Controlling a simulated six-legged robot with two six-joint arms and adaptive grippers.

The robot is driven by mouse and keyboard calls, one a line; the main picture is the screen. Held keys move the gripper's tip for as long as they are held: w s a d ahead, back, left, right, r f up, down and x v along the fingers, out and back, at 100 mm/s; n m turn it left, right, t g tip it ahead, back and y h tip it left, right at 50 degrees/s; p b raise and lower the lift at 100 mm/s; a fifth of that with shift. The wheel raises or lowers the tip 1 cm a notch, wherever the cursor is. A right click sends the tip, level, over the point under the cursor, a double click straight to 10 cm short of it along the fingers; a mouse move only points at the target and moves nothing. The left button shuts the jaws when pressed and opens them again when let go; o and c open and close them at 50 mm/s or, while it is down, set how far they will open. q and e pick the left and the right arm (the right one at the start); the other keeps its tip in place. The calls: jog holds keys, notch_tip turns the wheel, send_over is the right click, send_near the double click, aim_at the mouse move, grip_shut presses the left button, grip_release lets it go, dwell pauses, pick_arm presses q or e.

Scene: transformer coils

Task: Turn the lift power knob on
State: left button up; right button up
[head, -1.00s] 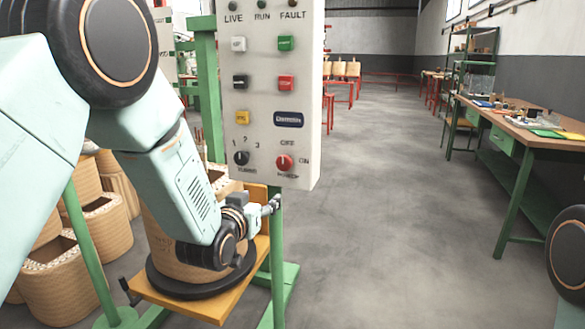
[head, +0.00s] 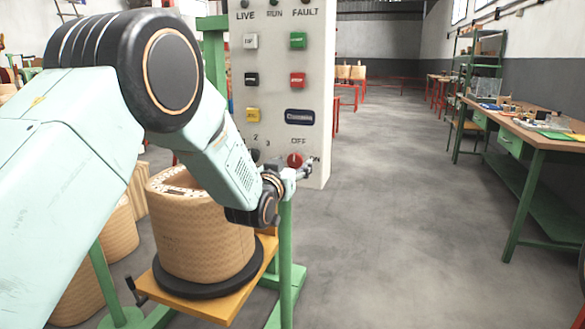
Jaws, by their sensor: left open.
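The grey control panel (head: 320,130) stands upright ahead of me. Its red power knob (head: 295,160) is at the lower right, below the OFF label; the ON label beside it is partly covered. My left gripper (head: 307,166) is open at the knob's right lower side. I cannot tell whether its fingers touch the knob. My right gripper is not in view.
A wound coil (head: 200,230) sits on a black disc on the yellow platform (head: 215,302) under the panel. Several coils stand at the left. A green-legged workbench (head: 545,140) is at the right. The middle floor is clear.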

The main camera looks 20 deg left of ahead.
pick_arm(q)
jog(key=shift+w+a+f, duration=0.1)
jog(key=shift+w+a, duration=0.05)
jog(key=shift+w, duration=0.3)
jog(key=c, duration=1.2)
